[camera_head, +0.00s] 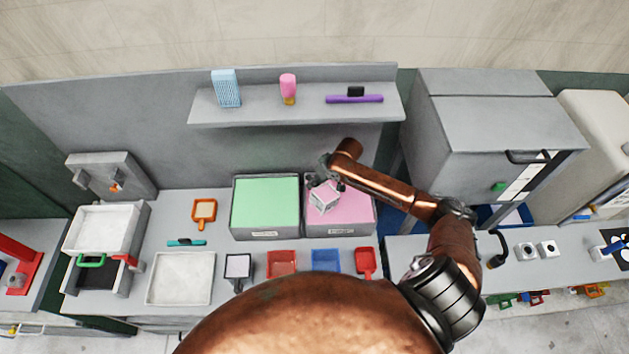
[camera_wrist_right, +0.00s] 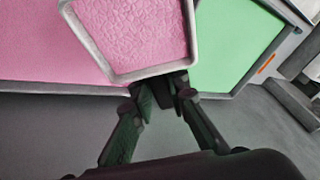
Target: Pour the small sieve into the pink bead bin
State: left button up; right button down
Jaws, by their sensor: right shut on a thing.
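The small sieve (camera_head: 324,198), a light-grey square frame, is held over the pink bead bin (camera_head: 356,207) and looks tilted in the head view. My right gripper (camera_head: 334,184) is shut on it. In the right wrist view the sieve's rim (camera_wrist_right: 152,72) is close up, with coarse pink material inside the frame, and the gripper's fingers (camera_wrist_right: 165,88) meet at its near edge. The pink bin (camera_wrist_right: 35,45) fills the left behind it. The sieve hides part of the bin in the head view. My left gripper is not in view.
A bin of green beads (camera_head: 265,205) stands directly left of the pink one. A wall shelf (camera_head: 265,112) with a blue item, a pink cup and a purple tool is behind. Red and blue trays (camera_head: 325,260) sit in front. A grey cabinet (camera_head: 495,130) stands right.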

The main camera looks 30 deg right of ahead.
jog(key=shift+d+f+y, duration=0.1)
jog(key=shift+f+y, duration=0.1)
jog(key=shift+y, duration=0.4)
jog(key=shift+r+m+y, duration=0.2)
jog(key=shift+m+y, duration=0.1)
jog(key=shift+y, duration=0.5)
jog(key=shift+f+y+b, duration=0.1)
jog(key=shift+y+b, duration=0.4)
jog(key=shift+b, duration=0.15)
jog(key=shift+d+m+y+b, duration=0.15)
jog(key=shift+y+b, duration=0.5)
jog(key=shift+b, duration=0.8)
jog(key=shift+d+m+y+b, duration=0.1)
jog(key=shift+m+y+b, duration=0.15)
jog(key=shift+y+b, duration=0.8)
jog(key=shift+w+d+f+m+y+b, duration=0.1)
jog(key=shift+m+y+b, duration=0.35)
jog(key=shift+b, duration=1.3)
jog(key=y+b, duration=0.1)
jog(key=b, duration=0.2)
jog(key=d+f+m+y+b, duration=0.1)
jog(key=y+b, duration=0.1)
jog(key=b, duration=0.1)
jog(key=y+b, duration=0.2)
jog(key=b, duration=0.1)
jog(key=shift+w+d+f+b, duration=0.1)
jog(key=shift+d+f+b, duration=0.05)
jog(key=shift+d+b, duration=0.15)
jog(key=shift+m+y, duration=0.25)
